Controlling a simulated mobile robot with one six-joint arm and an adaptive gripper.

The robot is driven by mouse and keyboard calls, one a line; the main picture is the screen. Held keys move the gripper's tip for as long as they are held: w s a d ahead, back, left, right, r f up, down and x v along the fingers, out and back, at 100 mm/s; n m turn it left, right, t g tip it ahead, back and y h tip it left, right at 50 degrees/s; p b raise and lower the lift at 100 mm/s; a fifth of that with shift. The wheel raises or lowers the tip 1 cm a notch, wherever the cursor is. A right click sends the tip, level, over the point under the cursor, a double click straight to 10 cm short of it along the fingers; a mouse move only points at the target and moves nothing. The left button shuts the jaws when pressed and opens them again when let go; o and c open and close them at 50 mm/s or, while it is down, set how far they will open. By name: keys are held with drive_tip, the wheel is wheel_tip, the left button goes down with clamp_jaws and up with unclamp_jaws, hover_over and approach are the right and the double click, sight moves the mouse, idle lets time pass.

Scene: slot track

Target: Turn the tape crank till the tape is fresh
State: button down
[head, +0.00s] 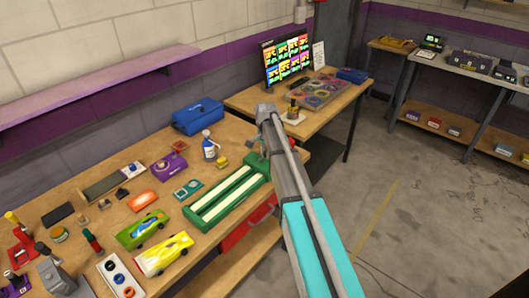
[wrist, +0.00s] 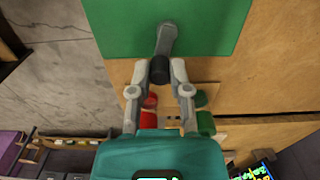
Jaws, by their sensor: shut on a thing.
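The tape cleaning unit (head: 232,193) is a long green block with pale strips along its top, on the near bench. Its green side also fills the top of the wrist view (wrist: 200,25). There a grey crank arm (wrist: 166,38) ends in a black knob (wrist: 159,72). My gripper (wrist: 159,68) is shut on this black knob, one grey finger on each side. In the head view my arm hides the crank and the fingers. I cannot tell from here how fresh the pale tape is.
A yellow car (head: 163,255) and a green car (head: 143,230) sit left of the unit. A spray bottle (head: 209,146) and a blue toolbox (head: 198,116) stand behind it. A monitor (head: 287,60) is on the far table. The floor (head: 420,210) at right is clear.

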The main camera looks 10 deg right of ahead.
drive_tip(key=shift+s, duration=0.1)
idle(0.3)
drive_tip(key=c, duration=0.6)
unclamp_jaws()
drive_tip(key=shift+w+n, duration=0.2)
drive_tip(key=shift+n, duration=0.2)
